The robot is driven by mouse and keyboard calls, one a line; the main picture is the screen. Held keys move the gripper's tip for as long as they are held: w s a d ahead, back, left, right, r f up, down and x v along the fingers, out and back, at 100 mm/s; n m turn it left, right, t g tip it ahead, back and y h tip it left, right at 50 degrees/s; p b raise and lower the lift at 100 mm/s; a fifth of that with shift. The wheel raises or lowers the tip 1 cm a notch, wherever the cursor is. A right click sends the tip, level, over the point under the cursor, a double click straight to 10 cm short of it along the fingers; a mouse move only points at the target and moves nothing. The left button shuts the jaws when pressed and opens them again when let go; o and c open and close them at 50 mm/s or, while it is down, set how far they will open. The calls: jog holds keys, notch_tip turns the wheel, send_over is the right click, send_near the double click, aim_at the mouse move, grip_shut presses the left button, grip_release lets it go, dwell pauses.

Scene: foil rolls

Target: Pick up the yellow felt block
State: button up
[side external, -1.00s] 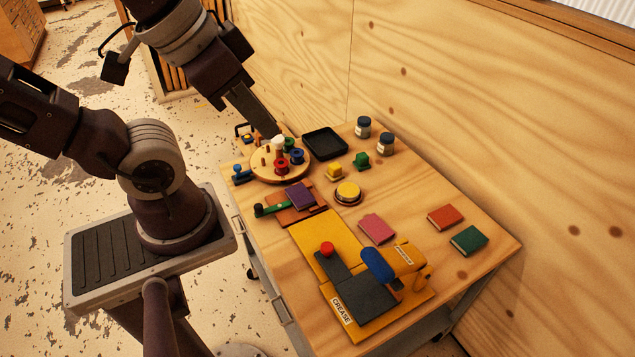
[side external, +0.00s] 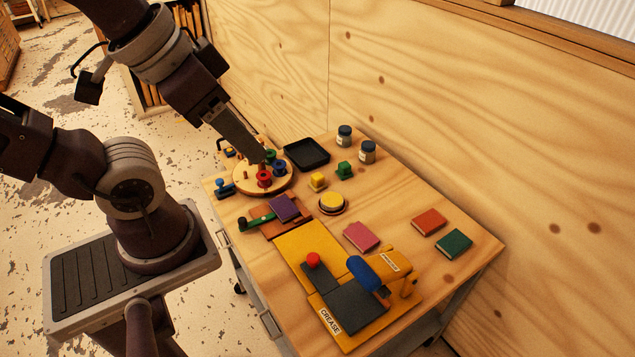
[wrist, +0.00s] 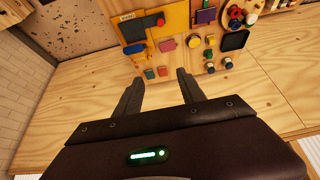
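The small yellow felt block (side external: 318,181) stands on the wooden table between the black tray and a round yellow pad. It also shows small in the wrist view (wrist: 209,39), near the top right. My gripper (side external: 257,160) is to the left of the block in the side view, overlapping the round spool stand in the picture; its height above the stand is unclear. In the wrist view the two fingers (wrist: 159,84) are wide apart with nothing between them. The block lies beyond and to the right of the fingers there, apart from them.
A green block (side external: 344,170) stands close right of the yellow one. Around it are the black tray (side external: 306,153), two jars (side external: 367,151), the yellow pad (side external: 332,203) and the spool stand (side external: 241,183). The creasing board (side external: 300,247) fills the front.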

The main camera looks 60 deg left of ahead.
jog(key=shift+o, duration=0.4)
jog(key=w+a+n+g, duration=0.1)
jog(key=w+a+n, duration=0.15)
jog(key=w, duration=0.45)
jog(key=w+a+n+g, duration=0.1)
jog(key=w+n, duration=0.2)
jog(key=w, duration=0.3)
jog(key=n+g, duration=0.3)
jog(key=n, duration=0.9)
send_over(319, 176)
jog(key=d, duration=0.3)
notch_tip(319, 176, down, 30)
jog(key=shift+n+g, duration=0.3)
jog(key=shift+n, duration=0.35)
jog(key=a+f, duration=0.1)
jog(key=f, duration=0.3)
jog(key=a+f, duration=0.1)
jog(key=f, duration=0.2)
jog(key=a+f, duration=0.1)
jog(key=f, duration=0.3)
jog(key=shift+s+f, duration=0.1)
jog(key=shift+f, duration=0.2)
grip_shut()
